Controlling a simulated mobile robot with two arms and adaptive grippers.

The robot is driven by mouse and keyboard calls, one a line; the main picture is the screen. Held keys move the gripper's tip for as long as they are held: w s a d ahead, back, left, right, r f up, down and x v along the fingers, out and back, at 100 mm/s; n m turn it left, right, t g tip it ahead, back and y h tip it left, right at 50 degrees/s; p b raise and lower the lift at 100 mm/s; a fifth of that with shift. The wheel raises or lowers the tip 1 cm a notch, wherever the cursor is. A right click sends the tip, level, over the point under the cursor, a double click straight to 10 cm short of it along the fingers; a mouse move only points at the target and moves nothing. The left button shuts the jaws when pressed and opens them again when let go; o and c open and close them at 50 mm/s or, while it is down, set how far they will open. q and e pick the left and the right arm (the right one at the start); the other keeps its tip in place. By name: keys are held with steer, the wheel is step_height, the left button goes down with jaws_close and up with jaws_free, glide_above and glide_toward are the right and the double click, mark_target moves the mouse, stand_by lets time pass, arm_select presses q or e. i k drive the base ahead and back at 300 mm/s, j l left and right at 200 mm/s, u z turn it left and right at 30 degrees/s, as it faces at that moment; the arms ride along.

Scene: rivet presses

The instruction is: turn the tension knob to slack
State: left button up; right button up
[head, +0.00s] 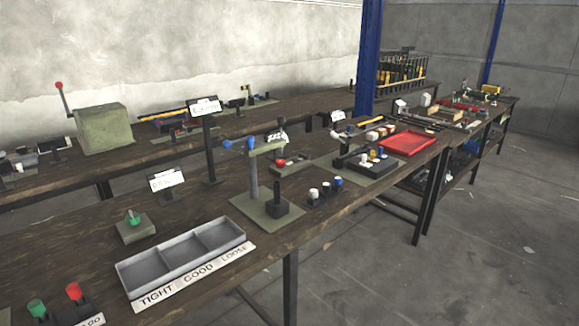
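No part labelled as the tension knob can be read in the head view. A small green knob (133,217) with a thin upright tip sits on top of a grey-green block (136,230) on the near bench. A rivet press (253,180) stands to its right, with a grey post on a flat base and an arm with a blue end (228,144). Which of these is the tension knob, and how it is set, I cannot tell. Neither of my grippers is in view.
A grey three-compartment tray (123,280) marked TIGHT, GOOD, LOOSE lies empty at the near bench edge. Red (74,291) and green (37,308) buttons stand at the lower left. A small sign (165,180) stands behind the block. A red tray (408,144) lies farther right.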

mark_target(280, 163)
steer(key=i+l+u, duration=0.1)
steer(key=l, duration=0.3)
steer(key=i+l+u, duration=0.1)
steer(key=i+l, duration=0.15)
steer(key=l, duration=0.15)
steer(key=i+l+u, duration=0.1)
steer(key=l, duration=0.3)
